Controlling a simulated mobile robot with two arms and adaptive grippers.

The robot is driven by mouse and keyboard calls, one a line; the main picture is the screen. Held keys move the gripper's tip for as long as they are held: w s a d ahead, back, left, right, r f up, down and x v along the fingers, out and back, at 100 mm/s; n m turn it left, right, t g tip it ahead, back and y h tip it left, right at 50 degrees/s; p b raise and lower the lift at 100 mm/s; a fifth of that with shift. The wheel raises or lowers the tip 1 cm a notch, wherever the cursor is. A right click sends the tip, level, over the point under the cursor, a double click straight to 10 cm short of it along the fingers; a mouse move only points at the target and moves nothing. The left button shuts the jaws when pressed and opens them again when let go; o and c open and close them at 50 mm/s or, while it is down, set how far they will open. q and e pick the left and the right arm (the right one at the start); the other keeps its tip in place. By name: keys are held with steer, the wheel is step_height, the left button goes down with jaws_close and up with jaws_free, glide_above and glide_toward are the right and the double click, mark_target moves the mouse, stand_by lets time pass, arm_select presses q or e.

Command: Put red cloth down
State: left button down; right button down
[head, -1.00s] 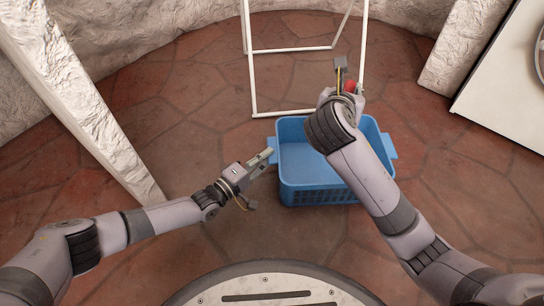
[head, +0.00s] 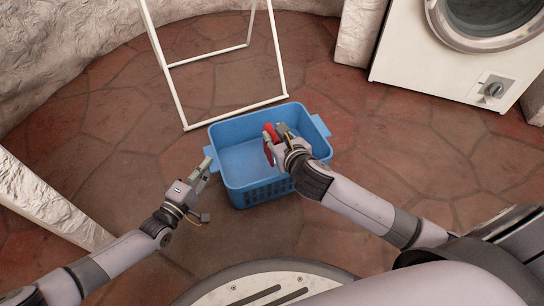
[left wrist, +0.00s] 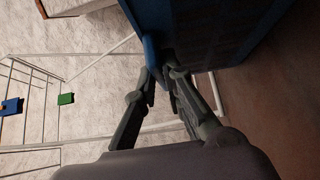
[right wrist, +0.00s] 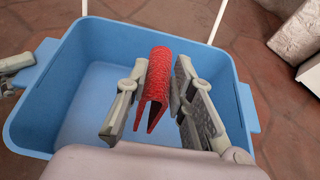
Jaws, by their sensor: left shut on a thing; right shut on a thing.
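The red cloth (right wrist: 160,78) hangs folded between the fingers of my right gripper (right wrist: 162,66), which is shut on it. In the head view the cloth (head: 269,139) and my right gripper (head: 276,133) are over the blue basket (head: 240,128). The basket's bottom looks bare in the right wrist view. My left gripper (head: 206,166) is at the basket's left handle and is shut on it. In the left wrist view its fingertips (left wrist: 160,72) meet at the blue basket's edge (left wrist: 150,52); the exact contact is dark.
A white drying rack (head: 223,112) stands on the floor behind the basket. Green (left wrist: 66,99) and blue (left wrist: 12,106) clips show on it in the left wrist view. A white washing machine (head: 400,60) stands at the back right. Tiled floor right of the basket is clear.

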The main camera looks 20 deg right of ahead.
step_height(320, 180, down, 7)
stand_by(0.4)
steer(key=shift+f, duration=0.15)
steer(key=c, duration=1.4)
jaws_free()
steer(key=shift+o, duration=0.2)
